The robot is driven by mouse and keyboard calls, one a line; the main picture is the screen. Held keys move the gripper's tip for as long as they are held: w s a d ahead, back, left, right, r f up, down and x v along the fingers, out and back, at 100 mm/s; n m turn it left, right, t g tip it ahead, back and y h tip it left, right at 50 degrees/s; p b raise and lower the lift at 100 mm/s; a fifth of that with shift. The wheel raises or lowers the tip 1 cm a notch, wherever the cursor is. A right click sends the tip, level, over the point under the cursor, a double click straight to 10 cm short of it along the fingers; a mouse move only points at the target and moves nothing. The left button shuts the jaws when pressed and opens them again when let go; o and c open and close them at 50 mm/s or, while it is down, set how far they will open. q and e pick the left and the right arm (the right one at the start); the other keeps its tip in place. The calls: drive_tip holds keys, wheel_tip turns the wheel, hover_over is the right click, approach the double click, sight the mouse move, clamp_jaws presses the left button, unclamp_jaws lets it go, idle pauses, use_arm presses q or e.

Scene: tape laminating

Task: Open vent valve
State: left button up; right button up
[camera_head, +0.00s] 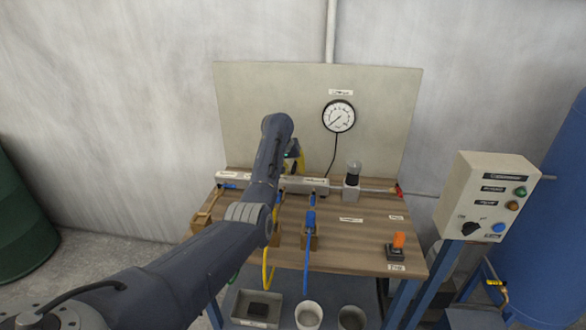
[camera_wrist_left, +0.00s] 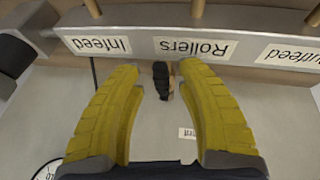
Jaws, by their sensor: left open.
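In the left wrist view, a small black and tan knob-like part (camera_wrist_left: 163,82) sticks out in front of the grey manifold bar. A small white label (camera_wrist_left: 187,133), apparently ending in "ent", lies close to it. My left gripper (camera_wrist_left: 160,70) is open, its yellow fingers on either side of this part. I see a gap on each side, so it is not gripped. In the head view my left gripper (camera_head: 294,160) is mostly behind my own arm, at the back of the bench by the manifold (camera_head: 306,185). The part is hidden there. My right gripper is not in view.
The manifold bar carries Infeed, Rollers and Outfeed labels (camera_wrist_left: 195,48). A pressure gauge (camera_head: 339,116) hangs on the backboard. A regulator (camera_head: 352,178) and a red handle (camera_head: 399,189) are to the right. Blue (camera_head: 307,250) and yellow hoses (camera_head: 266,268) run off the bench front.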

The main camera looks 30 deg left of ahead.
use_arm(q)
drive_tip(key=v, duration=1.2)
idle(0.6)
